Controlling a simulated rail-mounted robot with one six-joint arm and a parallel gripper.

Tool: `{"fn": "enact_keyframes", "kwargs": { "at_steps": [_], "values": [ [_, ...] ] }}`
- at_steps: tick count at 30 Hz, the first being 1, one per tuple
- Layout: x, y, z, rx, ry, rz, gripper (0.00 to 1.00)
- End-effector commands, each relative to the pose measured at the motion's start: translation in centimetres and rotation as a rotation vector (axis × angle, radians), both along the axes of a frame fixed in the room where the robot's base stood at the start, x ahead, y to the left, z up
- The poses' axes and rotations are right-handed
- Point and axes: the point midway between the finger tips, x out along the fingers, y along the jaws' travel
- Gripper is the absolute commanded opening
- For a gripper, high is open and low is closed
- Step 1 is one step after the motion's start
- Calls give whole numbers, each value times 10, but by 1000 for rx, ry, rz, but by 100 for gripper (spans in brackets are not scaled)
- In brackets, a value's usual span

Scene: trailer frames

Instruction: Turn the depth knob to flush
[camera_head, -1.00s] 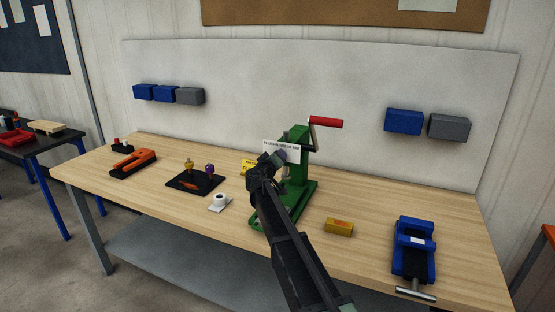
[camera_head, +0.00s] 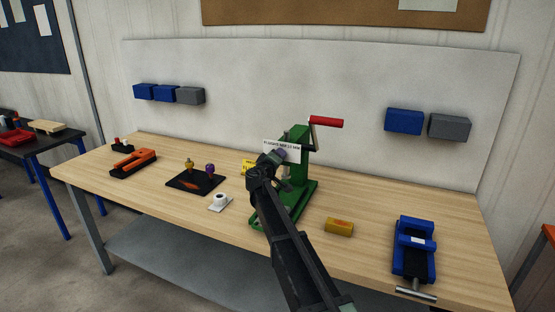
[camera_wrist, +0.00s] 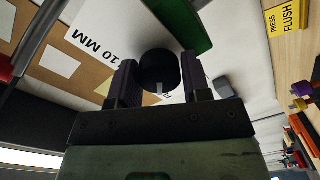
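The depth knob (camera_wrist: 158,68) is a round black knob with a short white mark, which lies at its lower edge in the wrist view. It stands in front of the white scale plate (camera_wrist: 92,38), where "10 MM" reads upside down. My gripper (camera_wrist: 160,78) has one finger on each side of the knob, and both seem to touch it. In the head view my gripper (camera_head: 274,158) is at the upper front of the green press (camera_head: 297,172), below the scale plate (camera_head: 281,146). My gripper hides the knob there.
A yellow "PRESS FLUSH" card (camera_wrist: 287,17) is beside the press. A red-handled crank (camera_head: 326,123) sticks out at its top right. A yellow block (camera_head: 339,227) and blue vise (camera_head: 412,250) are to the right. A black tray (camera_head: 184,183) and white cup (camera_head: 220,199) are to the left.

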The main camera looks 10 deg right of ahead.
Motion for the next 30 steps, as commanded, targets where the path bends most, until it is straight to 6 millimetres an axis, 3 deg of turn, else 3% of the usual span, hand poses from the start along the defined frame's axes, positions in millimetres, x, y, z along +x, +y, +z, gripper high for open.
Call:
{"fn": "enact_keyframes", "kwargs": {
  "at_steps": [1, 4, 14, 24, 30],
  "values": [
    [0, 0, 0, 0, 0, 0, 52],
    [0, 0, 0, 0, 0, 0, 65],
    [-6, 4, 0, 0, 0, 1, 65],
    [-74, 45, 1, 0, -1, 3, 65],
    [-91, 58, 2, 0, 0, 1, 65]
  ]
}}
